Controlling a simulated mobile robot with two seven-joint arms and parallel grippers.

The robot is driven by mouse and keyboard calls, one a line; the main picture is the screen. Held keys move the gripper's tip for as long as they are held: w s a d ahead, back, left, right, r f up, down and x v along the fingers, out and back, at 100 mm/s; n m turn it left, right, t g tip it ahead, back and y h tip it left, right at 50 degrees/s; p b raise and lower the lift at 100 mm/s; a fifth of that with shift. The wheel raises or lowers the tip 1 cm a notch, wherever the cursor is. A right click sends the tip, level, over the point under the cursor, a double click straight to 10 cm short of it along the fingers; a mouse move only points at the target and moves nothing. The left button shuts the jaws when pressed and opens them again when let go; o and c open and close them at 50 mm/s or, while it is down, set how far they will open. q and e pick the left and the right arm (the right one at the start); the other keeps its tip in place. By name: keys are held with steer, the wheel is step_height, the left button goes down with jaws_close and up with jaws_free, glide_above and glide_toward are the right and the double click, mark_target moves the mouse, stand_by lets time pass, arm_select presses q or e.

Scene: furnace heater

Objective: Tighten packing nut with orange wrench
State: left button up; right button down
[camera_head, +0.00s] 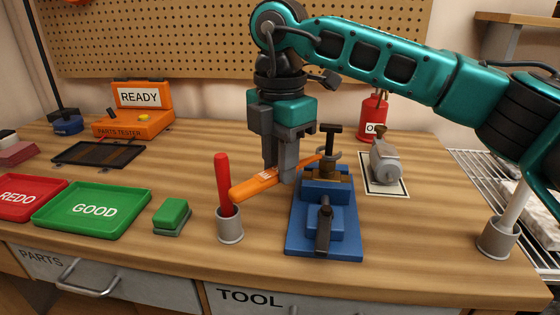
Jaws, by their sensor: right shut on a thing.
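My right gripper (281,176) points down over the middle of the bench. It is shut on the orange wrench (252,187). The wrench handle sticks out to the left, and its head reaches right toward a brass-coloured fitting (328,172). The fitting sits in a blue vise (323,222) and has a black T-shaped top (330,138). The packing nut is too small to make out clearly, and I cannot tell whether the wrench head is seated on it. My left gripper is not in view.
A grey holder (230,225) with a red-handled tool (223,185) stands left of the vise. A grey metal part (385,160) lies on a white mat at right. A red can (372,118) stands behind. Green (93,210) and red trays (20,197) lie left.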

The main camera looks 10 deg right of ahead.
mark_target(243, 186)
steer(key=shift+r, duration=0.4)
steer(key=shift+a, duration=0.1)
steer(key=shift+s+a, duration=0.65)
steer(key=shift+a, duration=0.3)
steer(key=shift+s+a, duration=0.65)
steer(key=shift+a, duration=0.3)
steer(key=shift+s+a, duration=0.65)
steer(key=shift+a, duration=0.3)
